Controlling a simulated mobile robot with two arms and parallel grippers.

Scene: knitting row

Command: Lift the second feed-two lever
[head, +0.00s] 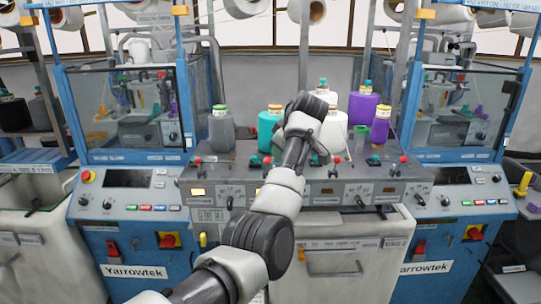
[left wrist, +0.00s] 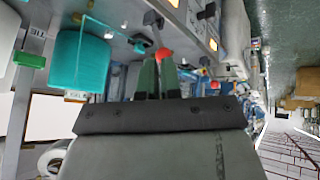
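I cannot read which is the second feed-two lever. My left arm reaches over the console and its own wrist hides the fingers there. In the left wrist view, the two green fingers of my left gripper (left wrist: 158,72) lie close together, with a red knob (left wrist: 163,55) right at their tips; contact is unclear. My right gripper is not in view.
Yarn cones stand behind the levers: grey (head: 222,132), teal (head: 268,128), white (head: 334,132) and purple (head: 380,124). The teal cone (left wrist: 80,62) is also close by in the left wrist view. Blue-framed machines (head: 125,110) flank the console.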

